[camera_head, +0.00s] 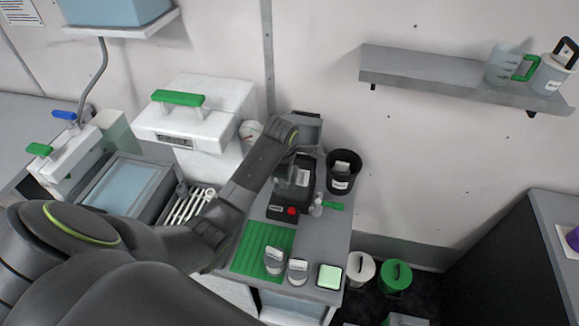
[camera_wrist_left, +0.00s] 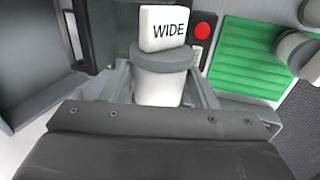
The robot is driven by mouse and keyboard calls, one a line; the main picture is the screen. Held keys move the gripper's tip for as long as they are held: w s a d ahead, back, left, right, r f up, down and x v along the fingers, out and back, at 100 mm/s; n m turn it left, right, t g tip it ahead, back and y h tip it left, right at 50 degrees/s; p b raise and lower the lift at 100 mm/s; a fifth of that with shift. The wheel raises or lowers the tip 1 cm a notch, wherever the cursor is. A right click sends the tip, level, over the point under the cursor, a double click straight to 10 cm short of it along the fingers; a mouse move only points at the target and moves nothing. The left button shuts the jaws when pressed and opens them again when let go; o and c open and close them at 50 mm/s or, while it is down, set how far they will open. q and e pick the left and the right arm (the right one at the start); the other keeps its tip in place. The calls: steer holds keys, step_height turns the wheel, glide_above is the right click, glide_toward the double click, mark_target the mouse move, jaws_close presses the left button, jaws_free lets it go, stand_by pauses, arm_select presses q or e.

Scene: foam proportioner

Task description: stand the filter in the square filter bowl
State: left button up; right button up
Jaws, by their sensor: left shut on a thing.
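My left gripper (camera_head: 288,172) is over the black device with the red button. In the left wrist view the gripper (camera_wrist_left: 165,82) is shut on a white cylinder (camera_wrist_left: 160,89) with a grey collar and a white block top marked WIDE, apparently the filter. It is upright relative to the fingers. In the head view the arm and gripper mostly hide it. A grey square open container (camera_head: 308,131), which looks like the square filter bowl, stands behind the gripper. It also shows at the left of the left wrist view (camera_wrist_left: 45,98), apart from the held piece. My right gripper is not in view.
A black bin (camera_head: 343,182) holding a white labelled piece stands right of the device. A white cabinet (camera_head: 195,125) is left of the arm. A pale green pad (camera_head: 329,276) lies front right.

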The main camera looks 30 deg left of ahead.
arm_select(q)
steer(key=shift+w+a+f, duration=0.2)
steer(key=shift+w, duration=0.1)
steer(key=shift+w+a+f, duration=0.1)
steer(key=shift+s+d, duration=0.25)
steer(key=shift+s, duration=0.15)
steer(key=shift+f, duration=0.1)
steer(key=o, duration=0.7)
steer(key=shift+f, duration=0.15)
steer(key=shift+c, duration=0.2)
steer(key=o, duration=0.4)
steer(key=shift+w+a+f, duration=0.1)
steer(key=shift+w, duration=0.05)
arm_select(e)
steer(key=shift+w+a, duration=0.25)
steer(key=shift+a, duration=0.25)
